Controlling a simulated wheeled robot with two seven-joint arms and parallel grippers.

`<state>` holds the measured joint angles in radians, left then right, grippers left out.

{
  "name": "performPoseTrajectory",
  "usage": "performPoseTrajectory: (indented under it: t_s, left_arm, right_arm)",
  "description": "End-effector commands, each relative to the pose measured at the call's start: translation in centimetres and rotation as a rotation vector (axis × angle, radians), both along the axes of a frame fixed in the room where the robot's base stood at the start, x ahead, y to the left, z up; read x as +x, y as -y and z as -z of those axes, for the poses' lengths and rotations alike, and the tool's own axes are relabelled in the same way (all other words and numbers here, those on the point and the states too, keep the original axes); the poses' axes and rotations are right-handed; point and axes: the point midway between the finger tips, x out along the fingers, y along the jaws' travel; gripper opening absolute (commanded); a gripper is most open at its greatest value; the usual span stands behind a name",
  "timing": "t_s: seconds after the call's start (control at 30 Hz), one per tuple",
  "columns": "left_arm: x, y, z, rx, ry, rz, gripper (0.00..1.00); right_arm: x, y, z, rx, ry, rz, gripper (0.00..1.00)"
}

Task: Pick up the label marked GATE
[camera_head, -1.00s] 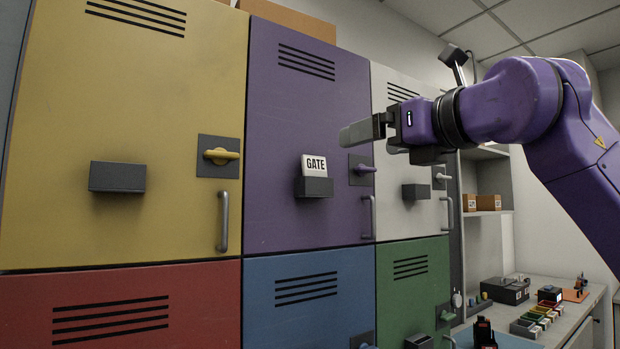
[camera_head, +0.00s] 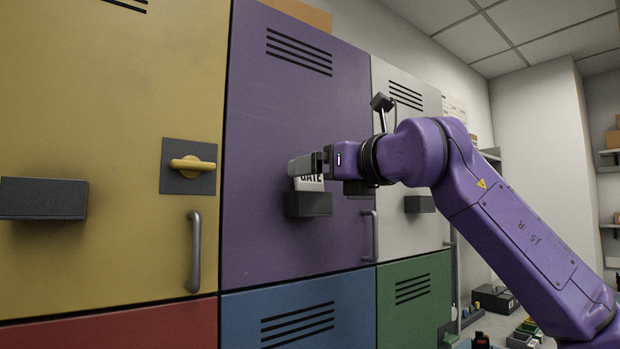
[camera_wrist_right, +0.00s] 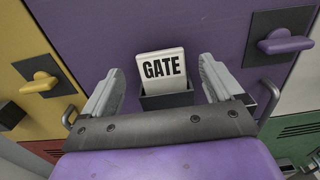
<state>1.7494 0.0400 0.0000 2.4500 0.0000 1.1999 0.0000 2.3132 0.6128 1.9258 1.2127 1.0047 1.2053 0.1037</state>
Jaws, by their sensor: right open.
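The white GATE label (camera_wrist_right: 162,68) stands upright in a dark holder (camera_wrist_right: 167,100) on the purple locker door. In the head view the label (camera_head: 309,184) is partly hidden behind my right gripper (camera_head: 298,166), and its holder (camera_head: 308,204) shows just below. In the right wrist view my right gripper (camera_wrist_right: 160,82) is open, with one finger on each side of the label. The label sits between the fingers with a gap on both sides; neither finger visibly touches it. My left gripper is not in view.
The purple door has a latch (camera_wrist_right: 285,42) and a bar handle (camera_head: 370,236). A yellow door (camera_head: 110,130) with a yellow latch (camera_head: 192,165) is to the left. A white door (camera_head: 405,150) is to the right. Blue (camera_head: 250,316) and green (camera_head: 420,280) doors are below.

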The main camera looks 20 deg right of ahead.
Motion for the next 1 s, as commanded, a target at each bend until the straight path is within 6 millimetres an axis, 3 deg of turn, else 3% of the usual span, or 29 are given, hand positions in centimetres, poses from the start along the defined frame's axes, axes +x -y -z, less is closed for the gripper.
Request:
performPoseTrajectory:
  t_s: [0.03,0.2,0.4,0.6,1.0]
  left_arm:
    - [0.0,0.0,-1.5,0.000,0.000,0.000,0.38]
    - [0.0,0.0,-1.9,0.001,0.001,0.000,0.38]
    - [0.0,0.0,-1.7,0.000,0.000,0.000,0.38]
    - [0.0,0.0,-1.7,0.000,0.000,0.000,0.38]
    - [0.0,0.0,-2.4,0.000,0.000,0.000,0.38]
  right_arm:
    - [0.9,-0.4,-0.8,-0.001,-0.003,-0.001,0.94]
    - [2.6,-0.8,-0.4,0.000,0.001,0.002,0.94]
    - [2.6,-0.8,-0.2,0.001,0.002,0.004,0.94]
    - [2.6,-0.8,-0.2,0.000,0.001,0.004,0.34]
    - [2.6,-0.7,-0.9,0.000,0.001,0.005,0.33]
